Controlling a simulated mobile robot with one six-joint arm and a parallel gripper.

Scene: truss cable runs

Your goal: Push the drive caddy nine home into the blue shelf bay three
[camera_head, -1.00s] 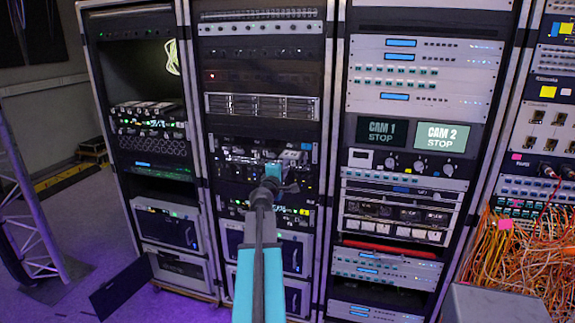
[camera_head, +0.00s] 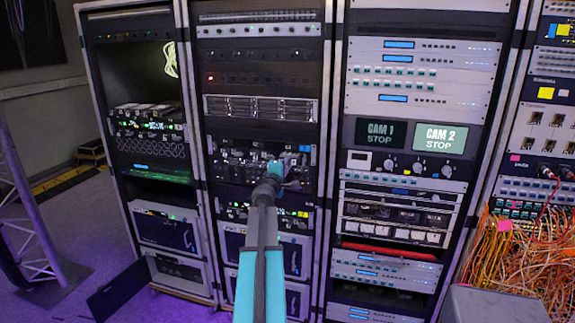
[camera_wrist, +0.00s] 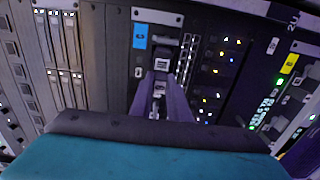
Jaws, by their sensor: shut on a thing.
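My gripper (camera_wrist: 161,98) is shut on a small grey caddy (camera_wrist: 160,66), taken as drive caddy nine. A pale label shows on its front, but I cannot read the number. The fingers reach into the shelf, and the caddy's far part is hidden inside. A blue tag (camera_wrist: 141,36) sits on the shelf just beside the caddy; its digit is too small to read surely. In the head view my gripper (camera_head: 284,166) is at the middle rack's shelf, below a blue tag (camera_head: 305,148). I cannot tell how deep the caddy sits.
A yellow tag (camera_wrist: 287,62) marks another unit at the right of the wrist view, with lit green lamps. A silver drive unit (camera_head: 261,108) is above the shelf. Orange cables (camera_head: 515,262) hang at the right.

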